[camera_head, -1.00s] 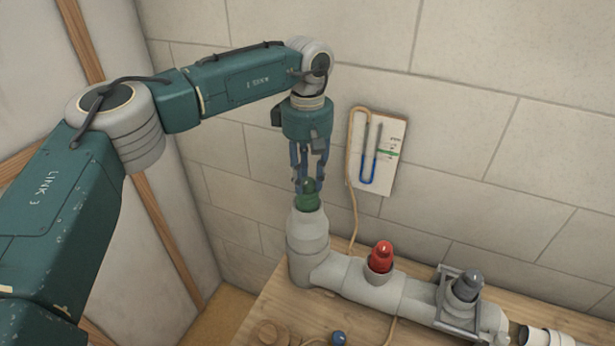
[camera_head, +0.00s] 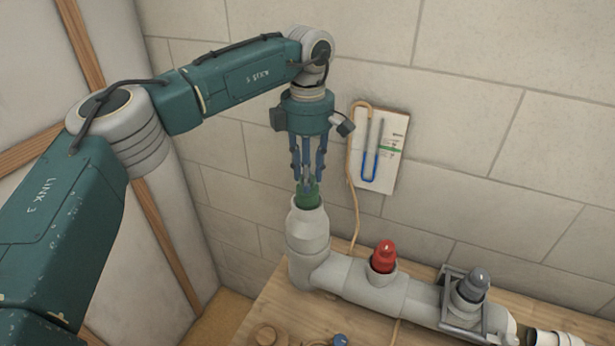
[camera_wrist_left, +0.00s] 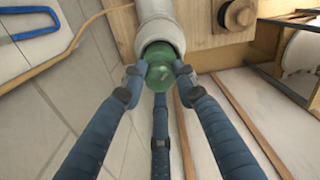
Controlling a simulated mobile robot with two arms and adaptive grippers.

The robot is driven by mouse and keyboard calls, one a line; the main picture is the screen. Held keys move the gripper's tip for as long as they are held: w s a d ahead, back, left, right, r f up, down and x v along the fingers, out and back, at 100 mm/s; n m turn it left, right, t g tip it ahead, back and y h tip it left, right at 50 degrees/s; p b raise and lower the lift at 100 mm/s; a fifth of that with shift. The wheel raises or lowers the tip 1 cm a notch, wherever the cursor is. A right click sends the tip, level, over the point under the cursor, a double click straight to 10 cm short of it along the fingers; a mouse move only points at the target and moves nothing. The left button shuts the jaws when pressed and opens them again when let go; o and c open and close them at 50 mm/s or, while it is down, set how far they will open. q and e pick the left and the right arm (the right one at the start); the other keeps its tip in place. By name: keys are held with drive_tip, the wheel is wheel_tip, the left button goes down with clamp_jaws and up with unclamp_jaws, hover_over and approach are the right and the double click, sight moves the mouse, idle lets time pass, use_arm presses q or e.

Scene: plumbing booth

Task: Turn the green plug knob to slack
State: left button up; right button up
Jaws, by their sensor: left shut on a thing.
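The green plug knob (camera_head: 308,197) sits in the top opening of the upright grey pipe (camera_head: 307,228) at the left end of the pipe run. My left gripper (camera_head: 307,183) points straight down from above and is shut on the knob, its blue fingers around it. In the left wrist view the green knob (camera_wrist_left: 160,72) shows between the fingertips, in the mouth of the pipe (camera_wrist_left: 158,32). The fingers partly hide the knob in the head view. My right gripper is not in view.
A red plug (camera_head: 384,257) and a grey plug (camera_head: 473,285) in a bracket stand along the pipe to the right. A gauge board (camera_head: 396,150) with a blue U-tube hangs on the wall behind, its tan hose running down. The wooden bench (camera_head: 262,310) holds small round parts in front.

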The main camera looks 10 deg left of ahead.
use_arm(q)
drive_tip(key=n+b, duration=0.1)
drive_tip(key=n, duration=0.4)
drive_tip(key=shift+r, duration=0.1)
idle(1.1)
drive_tip(key=o, duration=1.1)
drive_tip(key=shift+o, duration=0.2)
wheel_tip(320, 180, up, 12)
